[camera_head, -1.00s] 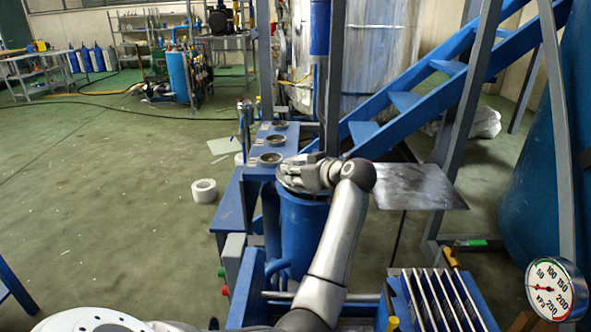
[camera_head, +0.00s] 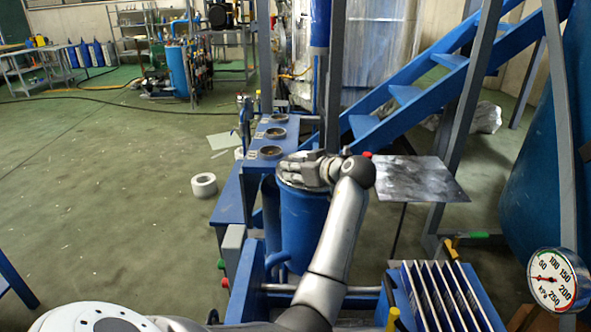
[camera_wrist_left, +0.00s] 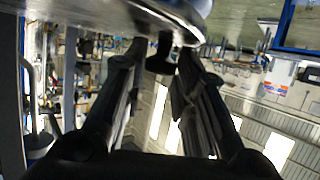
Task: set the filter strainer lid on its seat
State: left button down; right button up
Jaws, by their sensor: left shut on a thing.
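The filter strainer (camera_head: 303,232) is an upright blue cylinder in the middle of the head view. My left gripper (camera_head: 305,171) lies across its top and hides most of the opening. The grey rim of the lid (camera_head: 285,183) shows beneath the gripper at the strainer's top. In the left wrist view, the lid (camera_wrist_left: 165,8) is a shiny metal disc at the upper edge, and its black knob (camera_wrist_left: 161,58) sits between the fingers of my left gripper (camera_wrist_left: 160,62). The contact between lid and seat is hidden. My right gripper is not in view.
A blue bench with round grey rings (camera_head: 271,152) stands just behind the strainer. A metal plate (camera_head: 420,180) is to its right. A finned blue unit (camera_head: 435,295) and a pressure gauge (camera_head: 557,279) are at front right. A white roll (camera_head: 204,185) lies on open floor at left.

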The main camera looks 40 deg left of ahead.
pick_arm(q)
jog(key=shift+f+b, duration=0.35)
jog(key=shift+b, duration=0.05)
dwell(1.2)
jog(key=c, duration=1.1)
grip_release()
jog(key=shift+f, duration=0.2)
jog(key=shift+d, duration=0.1)
jog(key=v, duration=1.2)
jog(key=shift+r, duration=0.1)
